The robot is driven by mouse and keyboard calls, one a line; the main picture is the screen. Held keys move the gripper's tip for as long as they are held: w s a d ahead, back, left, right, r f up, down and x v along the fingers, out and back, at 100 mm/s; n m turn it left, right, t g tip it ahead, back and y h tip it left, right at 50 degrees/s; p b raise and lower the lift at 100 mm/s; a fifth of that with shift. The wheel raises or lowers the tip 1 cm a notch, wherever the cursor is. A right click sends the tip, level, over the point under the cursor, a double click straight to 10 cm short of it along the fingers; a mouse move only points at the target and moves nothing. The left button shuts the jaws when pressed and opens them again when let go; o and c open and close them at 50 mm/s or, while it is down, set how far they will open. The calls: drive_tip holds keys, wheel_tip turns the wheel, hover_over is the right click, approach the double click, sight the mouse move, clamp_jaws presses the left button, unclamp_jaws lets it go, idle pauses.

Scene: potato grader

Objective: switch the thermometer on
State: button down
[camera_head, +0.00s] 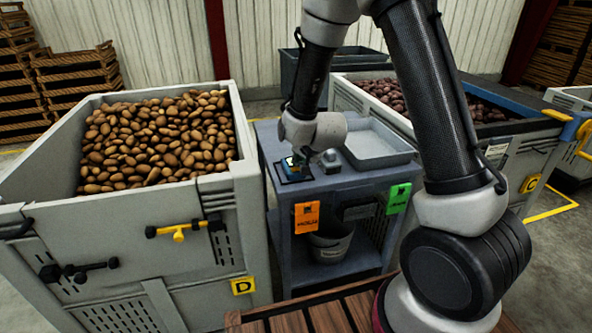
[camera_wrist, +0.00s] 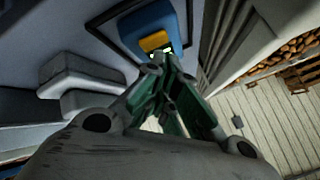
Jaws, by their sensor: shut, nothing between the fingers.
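The thermometer (camera_head: 291,165) looks like a small blue device on a dark mat on the grey stand, left of the tray. In the wrist view, a blue body with a yellow-orange part (camera_wrist: 153,40) shows just beyond my fingertips; I take it to be the thermometer. My gripper (camera_head: 303,157) is shut and empty, right at the device in the head view. In the wrist view my gripper (camera_wrist: 165,62) has its fingertips together close to the yellow-orange part. I cannot tell whether they touch it. My wrist and fingers partly hide the device.
The grey stand (camera_head: 330,184) carries a shallow grey tray (camera_head: 378,150) and a small grey object (camera_head: 330,160). A potato bin marked D (camera_head: 245,200) stands close on the left. Orange (camera_head: 307,216) and green (camera_head: 398,198) tags hang at the stand's front.

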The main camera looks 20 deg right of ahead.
drive_tip(key=shift+f, duration=0.5)
idle(0.4)
drive_tip(key=shift+r, duration=0.55)
wheel_tip(320, 180, up, 6)
idle(0.5)
